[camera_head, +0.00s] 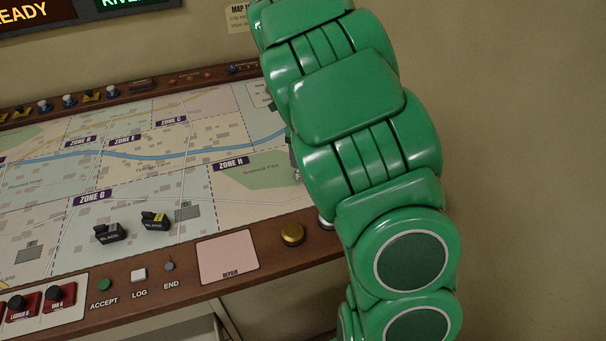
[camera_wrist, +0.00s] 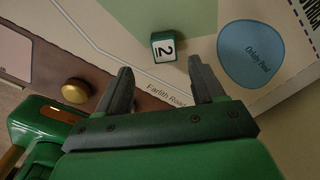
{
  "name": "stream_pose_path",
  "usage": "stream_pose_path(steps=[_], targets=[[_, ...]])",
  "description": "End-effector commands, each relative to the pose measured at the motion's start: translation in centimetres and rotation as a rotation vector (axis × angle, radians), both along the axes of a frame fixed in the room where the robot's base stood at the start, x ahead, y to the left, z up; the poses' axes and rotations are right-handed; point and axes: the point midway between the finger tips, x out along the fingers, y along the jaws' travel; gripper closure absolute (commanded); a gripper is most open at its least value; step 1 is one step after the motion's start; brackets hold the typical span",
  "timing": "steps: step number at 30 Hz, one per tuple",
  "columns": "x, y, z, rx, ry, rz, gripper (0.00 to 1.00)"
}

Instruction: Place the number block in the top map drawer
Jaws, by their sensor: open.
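The number block (camera_wrist: 163,46) is a small dark green block with a white face marked 2. It lies on the map surface near the top middle of the wrist view. My gripper (camera_wrist: 160,70) is open, and its two dark fingers point toward the block from below in that view. The block appears just beyond and between the fingertips, with no contact visible. In the head view my green arm hides the block and most of the gripper. The top map drawer cannot be made out; only a pale part of the console's underside shows at the bottom.
Two black markers (camera_head: 110,233) (camera_head: 155,221) stand on the map. A blue pond patch (camera_wrist: 248,54) is printed beside the block.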

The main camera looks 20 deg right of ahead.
Motion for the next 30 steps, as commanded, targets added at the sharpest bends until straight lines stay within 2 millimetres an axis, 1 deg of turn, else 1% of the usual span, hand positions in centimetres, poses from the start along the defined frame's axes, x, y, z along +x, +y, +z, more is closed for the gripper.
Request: stream_pose_path(steps=[5, 9, 14, 17, 25, 27, 30], targets=[[0.3, 0.0, -1.2, 0.002, 0.002, -0.021, 0.32], [0.2, 0.0, -2.5, 0.003, 0.004, -0.020, 0.32], [0.3, -0.1, -3.3, 0.001, -0.001, -0.019, 0.32], [0.3, -0.2, -4.1, 0.001, 0.000, -0.018, 0.32], [0.4, -0.5, -7.6, 0.001, 0.000, -0.017, 0.32], [0.3, -0.5, -8.0, 0.001, 0.000, -0.017, 0.32], [0.3, -0.5, -8.1, 0.001, 0.000, -0.017, 0.32]])
